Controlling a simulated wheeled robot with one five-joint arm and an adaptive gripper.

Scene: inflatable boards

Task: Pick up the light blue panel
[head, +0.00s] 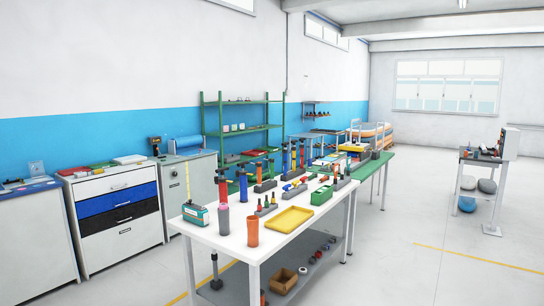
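I cannot make out for certain which thing is the light blue panel. A flat pale blue piece (326,131) shows small at the back, near the far end of the benches. A rounded light blue item (467,204) lies low under the small table at the right. The blue band on the wall is part of the wall. My gripper is not in view.
A long white bench (225,247) in the middle holds bottles, a yellow tray (280,219) and tools. A green-topped table (371,168) adjoins it behind. Cabinets (112,210) line the left wall, near green shelving (237,130). The floor at the right is open.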

